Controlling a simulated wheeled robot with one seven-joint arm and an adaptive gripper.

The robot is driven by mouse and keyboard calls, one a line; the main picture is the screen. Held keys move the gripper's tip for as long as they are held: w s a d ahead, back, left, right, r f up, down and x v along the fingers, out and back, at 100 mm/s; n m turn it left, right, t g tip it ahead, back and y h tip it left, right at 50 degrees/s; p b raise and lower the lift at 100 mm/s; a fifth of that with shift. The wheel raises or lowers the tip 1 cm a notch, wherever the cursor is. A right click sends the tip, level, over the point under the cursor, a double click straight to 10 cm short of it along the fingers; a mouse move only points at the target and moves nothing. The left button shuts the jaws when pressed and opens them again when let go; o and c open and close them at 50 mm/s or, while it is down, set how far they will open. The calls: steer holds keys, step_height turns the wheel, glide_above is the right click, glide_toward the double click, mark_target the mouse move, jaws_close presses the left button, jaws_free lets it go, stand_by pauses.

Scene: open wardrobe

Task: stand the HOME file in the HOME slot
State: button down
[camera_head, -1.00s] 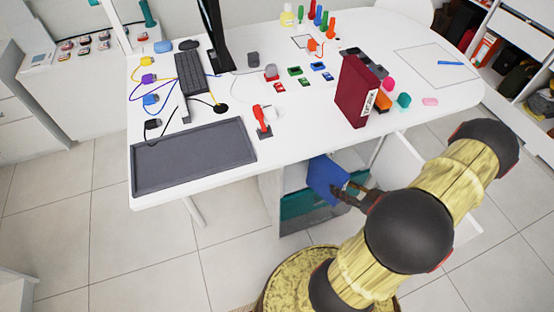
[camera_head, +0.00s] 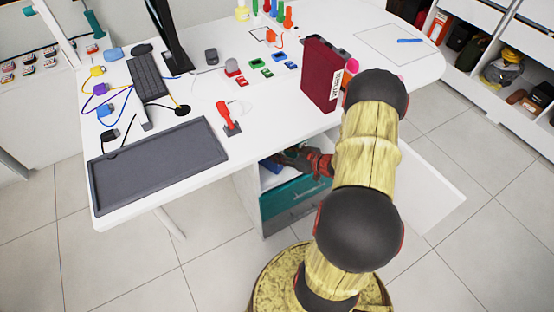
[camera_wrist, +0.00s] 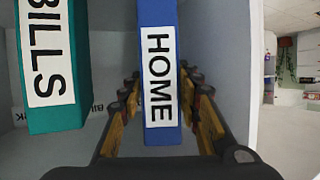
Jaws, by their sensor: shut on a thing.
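The blue HOME file (camera_wrist: 157,135) stands upright between the fingers of my gripper (camera_wrist: 160,85) in the wrist view, its white label facing me. My gripper is shut on it. In the head view my gripper (camera_head: 298,157) reaches into the open cabinet under the desk, and only a sliver of blue shows beside it. The teal BILLS file (camera_wrist: 78,110) stands just left of the HOME file, with a gap between them. The HOME slot's label is hidden.
The cabinet's pale side wall (camera_wrist: 225,60) is close right of my gripper. A teal drawer front (camera_head: 295,200) lies below the opening, and the open door (camera_head: 415,195) stands to the right. A dark red file (camera_head: 318,75) stands on the desk (camera_head: 190,120) above.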

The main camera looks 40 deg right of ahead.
mark_target(276, 168)
steer(key=shift+w+a, duration=0.1)
steer(key=shift+w, duration=0.25)
steer(key=shift+f, duration=0.15)
steer(key=shift+f+b, duration=1.1)
steer(key=shift+f, duration=0.45)
steer(key=shift+f, duration=0.2)
steer(key=c, duration=1.3)
jaws_free()
steer(key=shift+o, duration=0.2)
